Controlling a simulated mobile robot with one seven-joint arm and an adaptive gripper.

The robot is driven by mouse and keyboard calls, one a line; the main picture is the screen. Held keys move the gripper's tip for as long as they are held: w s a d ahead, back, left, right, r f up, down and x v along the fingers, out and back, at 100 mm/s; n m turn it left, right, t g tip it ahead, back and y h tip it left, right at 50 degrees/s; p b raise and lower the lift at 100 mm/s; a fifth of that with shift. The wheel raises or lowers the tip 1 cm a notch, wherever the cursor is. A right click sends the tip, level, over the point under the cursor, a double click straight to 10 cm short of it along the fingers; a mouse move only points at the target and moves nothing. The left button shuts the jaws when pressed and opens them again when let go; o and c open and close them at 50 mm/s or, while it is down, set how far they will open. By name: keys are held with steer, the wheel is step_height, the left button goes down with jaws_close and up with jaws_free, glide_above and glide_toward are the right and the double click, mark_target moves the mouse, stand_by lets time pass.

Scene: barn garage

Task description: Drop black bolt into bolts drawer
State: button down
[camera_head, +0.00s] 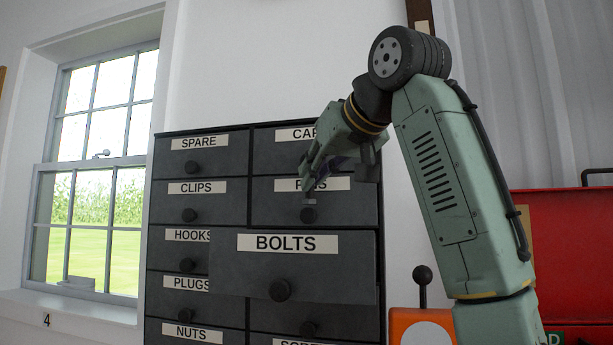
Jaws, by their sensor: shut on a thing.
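The bolts drawer (340,268), a dark grey drawer with a white BOLTS label and a round black knob, is pulled out from the cabinet. Its inside is hidden behind its front from this low angle. My gripper (309,184) points down above the drawer, in front of the column of drawers on the right. It is shut on a small dark piece, the black bolt (310,200), which shows only as a tiny shape near the knob behind it. The gripper and the bolt appear above the top edge of the drawer front, apart from it.
The dark cabinet (248,160) holds other labelled drawers, such as SPARE, CLIPS, HOOKS, PLUGS and NUTS, which look closed. A red case (565,245) and an orange box with a black-knobbed lever (408,325) stand at right. A window (100,160) is at left.

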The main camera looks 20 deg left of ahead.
mark_target(311, 219)
steer(key=f, duration=0.5)
steer(key=shift+s+d, duration=0.1)
steer(key=shift+d, duration=0.15)
steer(key=shift+a+f, duration=0.15)
steer(key=shift+f, duration=0.3)
steer(key=c, duration=2)
jaws_free()
steer(key=shift+c, duration=0.2)
steer(key=shift+o, duration=1.2)
steer(key=shift+w+f, duration=0.15)
steer(key=shift+w, duration=0.2)
steer(key=shift+o, duration=1.2)
steer(key=shift+s, duration=0.3)
